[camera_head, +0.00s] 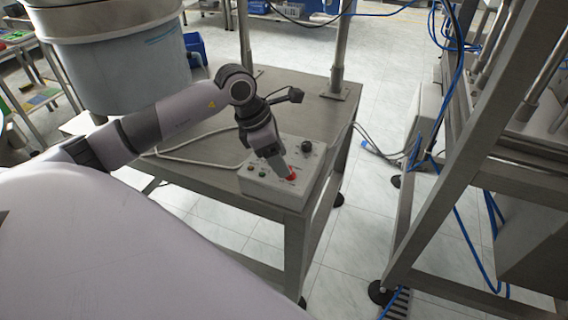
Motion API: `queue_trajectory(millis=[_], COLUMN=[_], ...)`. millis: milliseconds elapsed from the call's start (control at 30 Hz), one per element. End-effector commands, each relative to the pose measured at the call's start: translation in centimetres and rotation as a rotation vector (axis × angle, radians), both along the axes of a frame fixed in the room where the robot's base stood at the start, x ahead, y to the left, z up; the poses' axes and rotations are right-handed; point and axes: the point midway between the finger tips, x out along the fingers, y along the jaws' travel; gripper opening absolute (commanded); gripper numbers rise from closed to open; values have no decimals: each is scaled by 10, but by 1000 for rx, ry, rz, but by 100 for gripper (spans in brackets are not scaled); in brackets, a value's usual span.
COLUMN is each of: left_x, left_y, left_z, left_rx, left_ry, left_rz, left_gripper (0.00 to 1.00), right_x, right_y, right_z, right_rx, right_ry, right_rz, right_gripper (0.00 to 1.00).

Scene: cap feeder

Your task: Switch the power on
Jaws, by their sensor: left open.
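A light grey control box (300,160) sits on the near right corner of the metal table. It carries a black knob (307,146), small coloured buttons (256,172) on the left, and a red switch (291,175) at its right front. My left gripper (284,172) reaches down over the box with its tip at the red switch. The tip covers part of the switch, and I cannot tell whether they touch. The gripper is open, though its fingers overlap in this view. My right gripper is not in view.
The metal table (300,95) has bare room behind the box, and upright posts (338,50) stand at its back. A large round feeder bowl (125,60) is at the upper left. A metal frame (455,190) with blue hoses stands at the right.

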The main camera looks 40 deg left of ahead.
Motion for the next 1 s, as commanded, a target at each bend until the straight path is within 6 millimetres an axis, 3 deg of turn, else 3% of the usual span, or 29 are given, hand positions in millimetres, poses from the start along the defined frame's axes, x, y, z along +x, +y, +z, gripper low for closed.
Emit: queue_trajectory(millis=[200, 533, 700, 1000], left_x=[7, 7, 8, 8], left_y=[-8, -9, -9, -8], left_z=[-23, -27, -27, -27], left_rx=[-2, -2, -2, -2], left_ry=[1, 0, 0, -1], left_rz=[0, 1, 1, -20], left_gripper=[57, 57, 2, 1], right_x=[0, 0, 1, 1], right_y=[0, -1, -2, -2], right_z=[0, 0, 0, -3], right_rx=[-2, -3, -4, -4], right_ry=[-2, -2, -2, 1], right_rz=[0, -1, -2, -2], right_gripper=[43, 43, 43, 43])
